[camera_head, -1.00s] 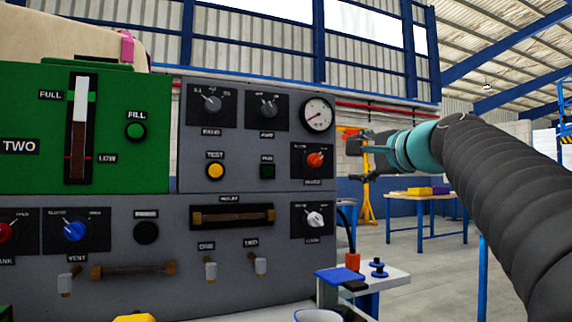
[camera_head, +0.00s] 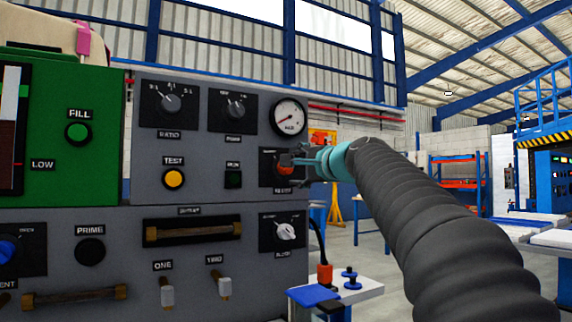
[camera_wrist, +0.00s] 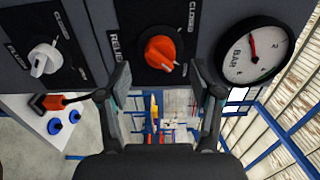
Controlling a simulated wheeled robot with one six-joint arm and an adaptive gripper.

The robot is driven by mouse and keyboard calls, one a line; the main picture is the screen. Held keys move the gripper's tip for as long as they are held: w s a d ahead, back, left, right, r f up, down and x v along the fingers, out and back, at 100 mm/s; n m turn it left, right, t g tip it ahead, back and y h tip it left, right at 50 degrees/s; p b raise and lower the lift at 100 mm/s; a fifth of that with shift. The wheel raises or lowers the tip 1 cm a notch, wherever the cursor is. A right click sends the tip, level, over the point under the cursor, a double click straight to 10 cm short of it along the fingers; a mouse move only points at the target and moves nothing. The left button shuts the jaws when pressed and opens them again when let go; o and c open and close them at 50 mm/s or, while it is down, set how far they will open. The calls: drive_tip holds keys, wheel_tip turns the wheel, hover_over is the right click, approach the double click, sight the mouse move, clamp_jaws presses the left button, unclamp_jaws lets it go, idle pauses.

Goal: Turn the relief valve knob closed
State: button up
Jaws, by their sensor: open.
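The orange relief valve knob (camera_wrist: 161,53) sits on a black plate labelled RELIEF on the grey panel. In the wrist view it lies just beyond the fingertips, and its pointer is toward the marks on the plate's right side. In the head view the knob (camera_head: 284,167) is partly hidden by my gripper (camera_head: 297,158), which is in front of the panel's right edge. In the wrist view my gripper (camera_wrist: 161,82) is open, its two fingers wide apart with nothing between them. I cannot tell whether a finger touches the knob.
A small side table (camera_head: 362,286) with blue and orange fittings stands at the panel's lower right.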

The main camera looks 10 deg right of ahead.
drive_tip(key=shift+p+x, duration=0.35)
drive_tip(key=shift+x, duration=1.7)
drive_tip(key=c, duration=1.1)
